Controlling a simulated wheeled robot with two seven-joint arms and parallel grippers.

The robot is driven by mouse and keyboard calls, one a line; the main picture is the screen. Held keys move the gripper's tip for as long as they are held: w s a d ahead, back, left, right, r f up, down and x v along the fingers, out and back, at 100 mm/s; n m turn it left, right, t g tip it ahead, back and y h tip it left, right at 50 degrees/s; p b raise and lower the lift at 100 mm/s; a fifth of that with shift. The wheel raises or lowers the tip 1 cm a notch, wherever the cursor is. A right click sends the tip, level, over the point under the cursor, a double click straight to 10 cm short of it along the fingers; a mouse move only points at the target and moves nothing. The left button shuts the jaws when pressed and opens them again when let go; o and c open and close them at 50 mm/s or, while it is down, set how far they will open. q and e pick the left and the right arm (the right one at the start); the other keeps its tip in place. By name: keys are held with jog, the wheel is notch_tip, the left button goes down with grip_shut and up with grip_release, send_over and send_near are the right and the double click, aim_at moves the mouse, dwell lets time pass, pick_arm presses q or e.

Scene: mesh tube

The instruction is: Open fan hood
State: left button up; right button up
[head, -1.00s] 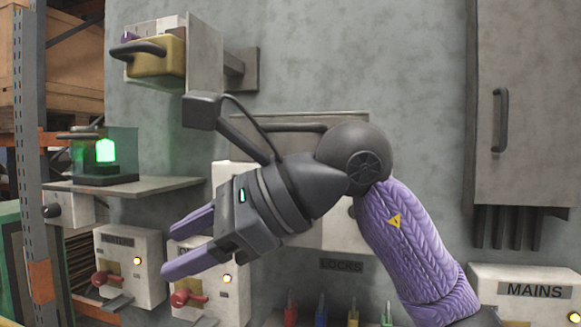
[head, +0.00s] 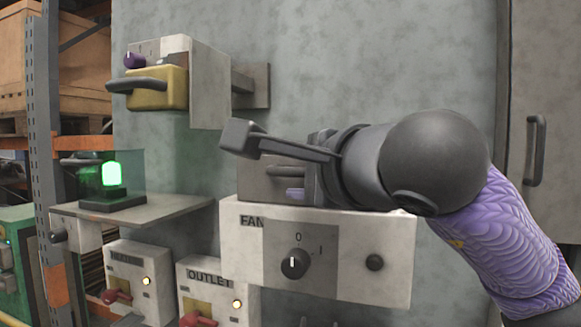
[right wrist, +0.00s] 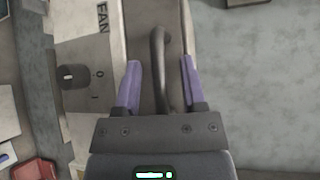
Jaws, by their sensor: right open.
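The fan box (head: 350,255), marked FAN, is on the wall, with a black knob (head: 294,263) on its front. A grey hood (head: 252,183) with a dark bar handle (head: 285,171) shows above the box, partly hidden by my right gripper (head: 297,192). In the right wrist view the handle (right wrist: 158,50) runs between the two purple fingers of my open right gripper (right wrist: 161,64). A gap shows on each side of the handle. The FAN label and knob (right wrist: 72,76) are to the left there. My left gripper is not in view.
A yellow-covered box (head: 158,90) with a handle juts from the wall at upper left. A shelf (head: 150,215) holds a green lamp (head: 111,174). An outlet box (head: 208,285) is below. A grey cabinet (head: 545,110) stands at right.

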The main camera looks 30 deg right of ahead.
grip_shut()
dwell(1.4)
